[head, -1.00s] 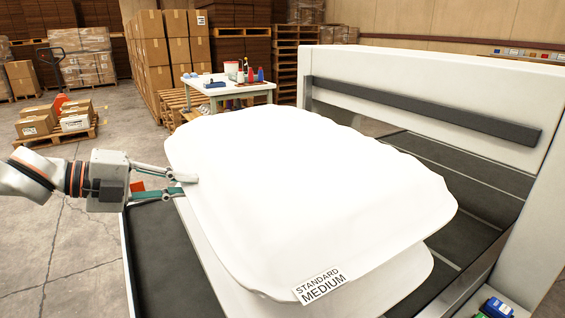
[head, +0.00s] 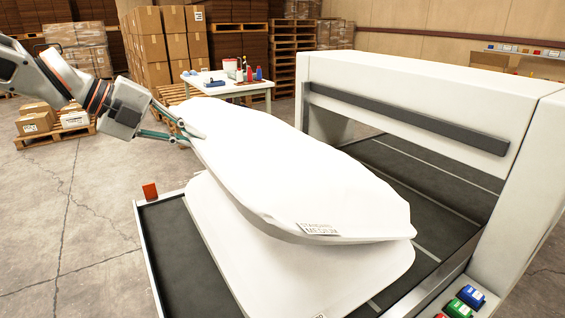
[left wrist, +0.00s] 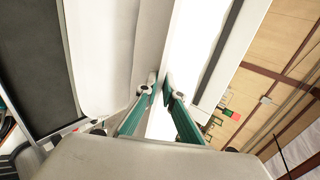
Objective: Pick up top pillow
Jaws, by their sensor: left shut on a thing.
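The top pillow (head: 290,175) is white with a "STANDARD MEDIUM" label at its near end. My left gripper (head: 188,135) is shut on its far left edge. That side is raised and the pillow tilts, with its near right part low over a second white pillow (head: 345,272). I cannot tell whether the two still touch there. The lower pillow lies on the dark conveyor belt (head: 180,245). In the left wrist view, the green fingers (left wrist: 160,92) pinch a pale edge. My right gripper is not in view.
A white machine frame with a dark bar (head: 400,115) spans the belt on the right. Coloured buttons (head: 465,300) sit at the lower right. A white table (head: 230,85) with bottles stands behind. Stacked boxes (head: 165,45) fill the back left. Open floor lies at left.

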